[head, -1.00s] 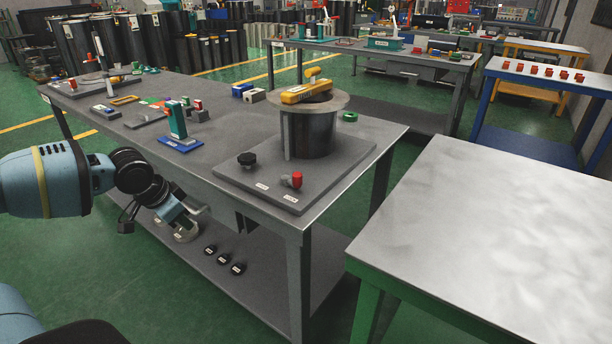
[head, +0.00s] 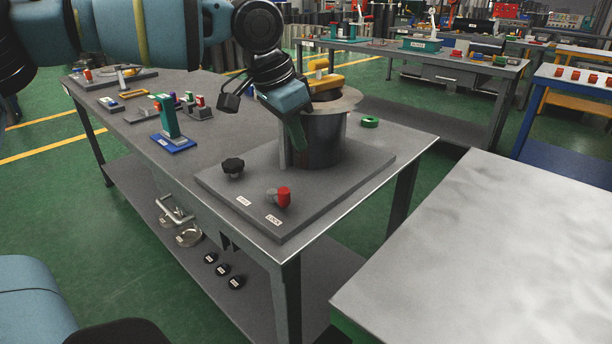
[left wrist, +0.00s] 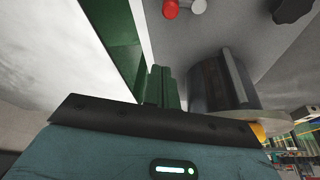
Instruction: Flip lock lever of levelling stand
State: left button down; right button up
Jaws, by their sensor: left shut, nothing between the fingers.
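The levelling stand has a grey base plate (head: 225,194) at the near end of the workbench, with a flanged grey cylinder (head: 322,142) on it. A lock lever with a red end (head: 284,197) and grey pivot sits near the plate's front edge, beside a label. It also shows at the top of the left wrist view (left wrist: 171,9). A black knob (head: 232,167) is to its left. My left gripper (head: 301,148) is shut and empty, pointing down in front of the cylinder, above and behind the lever, apart from it. My right gripper is out of view.
A yellow device (head: 325,83) rests on the cylinder's flange, partly hidden by my arm. A green ring (head: 370,122) lies behind the plate. A blue-based green stand (head: 172,138) is farther left. A bare metal table (head: 490,250) stands at the right.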

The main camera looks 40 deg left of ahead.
pick_arm(q)
jog(key=b+x, duration=0.1)
jog(key=x, duration=0.8)
jog(key=shift+f, duration=0.35)
jog(key=shift+s+f, duration=0.1)
jog(key=shift+f, duration=0.05)
jog(key=s, duration=0.1)
jog(key=s+a, duration=0.1)
jog(key=shift+s+a, duration=0.1)
jog(key=shift+s, duration=0.25)
jog(key=shift+s+a, duration=0.1)
jog(key=shift+s, duration=0.2)
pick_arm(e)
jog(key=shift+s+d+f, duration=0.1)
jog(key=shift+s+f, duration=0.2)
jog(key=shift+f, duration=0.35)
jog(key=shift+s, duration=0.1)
